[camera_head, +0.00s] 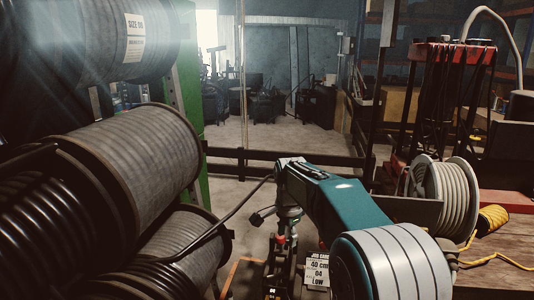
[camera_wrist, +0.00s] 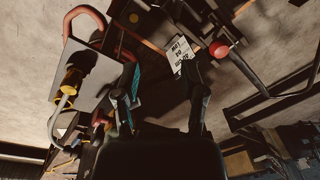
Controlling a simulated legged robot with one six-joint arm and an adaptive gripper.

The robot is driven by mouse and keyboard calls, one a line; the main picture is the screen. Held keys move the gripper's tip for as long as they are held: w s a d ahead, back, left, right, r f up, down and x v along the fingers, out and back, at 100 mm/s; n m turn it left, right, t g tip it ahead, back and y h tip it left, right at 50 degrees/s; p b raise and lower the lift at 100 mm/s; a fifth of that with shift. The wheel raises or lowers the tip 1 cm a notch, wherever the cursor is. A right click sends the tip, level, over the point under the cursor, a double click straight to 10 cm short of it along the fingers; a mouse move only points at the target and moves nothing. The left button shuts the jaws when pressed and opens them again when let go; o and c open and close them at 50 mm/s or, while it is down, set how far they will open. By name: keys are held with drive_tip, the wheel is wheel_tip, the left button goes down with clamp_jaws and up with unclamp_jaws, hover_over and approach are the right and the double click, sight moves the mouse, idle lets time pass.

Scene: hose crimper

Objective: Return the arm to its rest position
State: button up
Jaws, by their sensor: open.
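My teal arm (camera_head: 340,200) reaches forward from the lower right in the head view, and its far end bends downward near the middle. In the wrist view my gripper (camera_wrist: 163,80) has its two dark fingers spread apart, with nothing held between them. In the head view the fingers are hard to make out among the dark machine parts below the arm's end. A white job card (camera_head: 317,272) reading 40 cm, 04, LOW stands below the arm. A white printed card also shows beyond the right finger in the wrist view (camera_wrist: 181,52).
Large hose reels (camera_head: 130,165) crowd the left. A smaller hose spool (camera_head: 445,195) and a yellow coil (camera_head: 492,218) are on the right by a wooden bench (camera_head: 505,260). A dark rail (camera_head: 300,157) crosses behind the arm. A red knob (camera_wrist: 219,48) shows near the right finger. Open floor lies beyond.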

drive_tip(key=s+d+r+n+t, duration=0.1)
drive_tip(key=s+d+r+n, duration=0.25)
drive_tip(key=s, duration=0.45)
drive_tip(key=s+d+r+n+t, duration=0.1)
drive_tip(key=s+d+r+n, duration=0.15)
drive_tip(key=s+r, duration=0.4)
drive_tip(key=s+d+f+n+t, duration=0.1)
drive_tip(key=s+d+f+n, duration=0.1)
drive_tip(key=s, duration=0.7)
drive_tip(key=s+d+f+n+t, duration=0.1)
drive_tip(key=s+d+f+n, duration=0.1)
drive_tip(key=s, duration=0.8)
wheel_tip(320, 180, down, 2)
drive_tip(key=shift+s+n+t, duration=0.25)
drive_tip(key=shift+n+t, duration=0.05)
drive_tip(key=shift+n, duration=0.5)
